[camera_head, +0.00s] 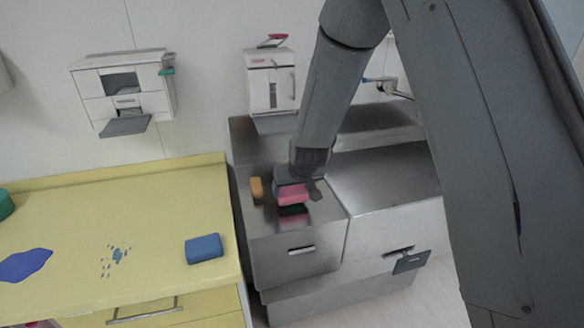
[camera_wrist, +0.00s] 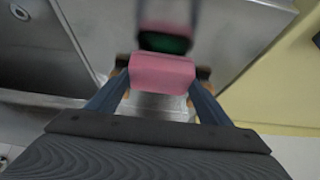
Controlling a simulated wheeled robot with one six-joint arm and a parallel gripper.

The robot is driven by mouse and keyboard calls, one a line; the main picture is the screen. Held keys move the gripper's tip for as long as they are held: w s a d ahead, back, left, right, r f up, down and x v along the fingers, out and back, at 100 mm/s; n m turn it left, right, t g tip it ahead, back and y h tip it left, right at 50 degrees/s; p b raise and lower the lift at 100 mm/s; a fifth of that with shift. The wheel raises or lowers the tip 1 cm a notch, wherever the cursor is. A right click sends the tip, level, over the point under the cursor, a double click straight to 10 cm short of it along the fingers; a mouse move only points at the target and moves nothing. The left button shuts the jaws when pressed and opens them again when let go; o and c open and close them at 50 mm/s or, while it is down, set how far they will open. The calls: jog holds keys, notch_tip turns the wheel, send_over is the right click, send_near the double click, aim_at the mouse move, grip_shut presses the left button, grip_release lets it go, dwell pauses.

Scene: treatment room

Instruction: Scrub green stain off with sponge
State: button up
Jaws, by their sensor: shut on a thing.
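My gripper (camera_head: 293,180) is shut on a pink sponge (camera_head: 291,195) over the steel counter (camera_head: 320,217) in the head view. In the wrist view the pink sponge (camera_wrist: 162,74) sits between the two fingers of my gripper (camera_wrist: 162,76). A dark green stain (camera_head: 293,210) shows on the steel just in front of the sponge. It also shows past the sponge in the wrist view (camera_wrist: 165,44), partly hidden. I cannot tell whether the sponge touches the steel.
An orange block (camera_head: 257,189) stands left of my gripper on the steel. The yellow counter (camera_head: 160,195) at left bears a blue sponge (camera_head: 204,249), blue splatter (camera_head: 118,255) and a purple-blue stain (camera_head: 24,265). Two white dispensers (camera_head: 125,92) (camera_head: 271,80) hang on the wall.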

aim_at(292, 192)
jog(key=shift+a+r+p, duration=0.2)
jog(key=shift+r+p, duration=0.5)
jog(key=shift+r, duration=0.2)
notch_tip(292, 192, up, 4)
jog(key=p, duration=0.3)
jog(key=shift+d, duration=0.1)
jog(key=shift+s+f, duration=0.1)
jog(key=shift+s, duration=0.05)
